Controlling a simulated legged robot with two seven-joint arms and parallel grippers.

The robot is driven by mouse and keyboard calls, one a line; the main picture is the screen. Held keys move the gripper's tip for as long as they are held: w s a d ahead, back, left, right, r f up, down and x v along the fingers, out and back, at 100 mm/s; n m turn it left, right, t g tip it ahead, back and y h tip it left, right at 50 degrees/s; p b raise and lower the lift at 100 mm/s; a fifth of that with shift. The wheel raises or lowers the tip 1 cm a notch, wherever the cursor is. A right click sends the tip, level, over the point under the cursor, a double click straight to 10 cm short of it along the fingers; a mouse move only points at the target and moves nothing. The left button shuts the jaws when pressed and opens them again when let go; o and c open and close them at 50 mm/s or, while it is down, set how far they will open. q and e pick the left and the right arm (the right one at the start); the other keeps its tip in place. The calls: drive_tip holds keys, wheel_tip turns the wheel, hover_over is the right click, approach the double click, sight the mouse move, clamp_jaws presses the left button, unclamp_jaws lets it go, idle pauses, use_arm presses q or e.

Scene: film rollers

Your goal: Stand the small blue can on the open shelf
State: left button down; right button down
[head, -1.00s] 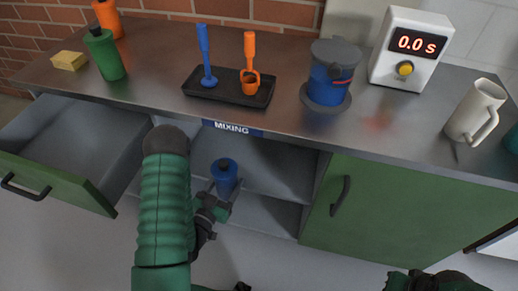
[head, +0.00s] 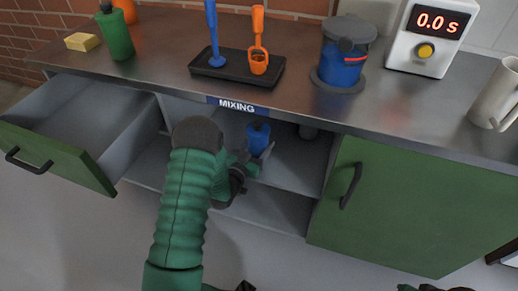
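The small blue can (head: 258,135) is upright inside the open shelf compartment, under the MIXING label. My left gripper (head: 257,156) reaches into the compartment and is shut around the can's lower part, which the fingers partly hide. I cannot tell whether the can's base touches the shelf board. The open shelf (head: 295,165) has an upper board and a lower space. My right gripper (head: 435,287) shows only as a sliver at the bottom edge, so its fingers are not clear.
An open drawer (head: 60,155) juts out at left; a closed green door (head: 425,220) is at right. A small grey thing (head: 308,131) is deeper in the shelf. The counter above holds a black tray (head: 215,72), a blue pot (head: 342,70) and a timer (head: 430,40).

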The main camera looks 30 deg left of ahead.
use_arm(q)
drive_tip(key=shift+a+r, duration=0.1)
drive_tip(key=shift+a, duration=0.05)
drive_tip(key=shift+c, duration=1.8)
unclamp_jaws()
drive_tip(key=shift+s+a, duration=0.1)
drive_tip(key=shift+a, duration=0.05)
drive_tip(key=s+d+p, duration=0.1)
drive_tip(key=s+p, duration=0.3)
drive_tip(key=s, duration=0.8)
drive_tip(key=w+d+g, duration=0.2)
drive_tip(key=w+d+m+g, duration=0.1)
drive_tip(key=w+g, duration=0.1)
drive_tip(key=shift+w+f, duration=0.1)
drive_tip(key=shift+f, duration=0.15)
drive_tip(key=d+g, duration=0.2)
drive_tip(key=s+d+g, duration=0.1)
drive_tip(key=shift+s+r, duration=0.1)
drive_tip(key=shift+r, duration=0.2)
drive_tip(key=s+d+r+g, duration=0.2)
drive_tip(key=s+d+g, duration=0.2)
drive_tip(key=s, duration=0.4)
drive_tip(key=s+d+r+g+h, duration=0.1)
drive_tip(key=s+d+r+g, duration=0.1)
drive_tip(key=s+d+g, duration=0.2)
drive_tip(key=s+d, duration=0.2)
drive_tip(key=s, duration=0.2)
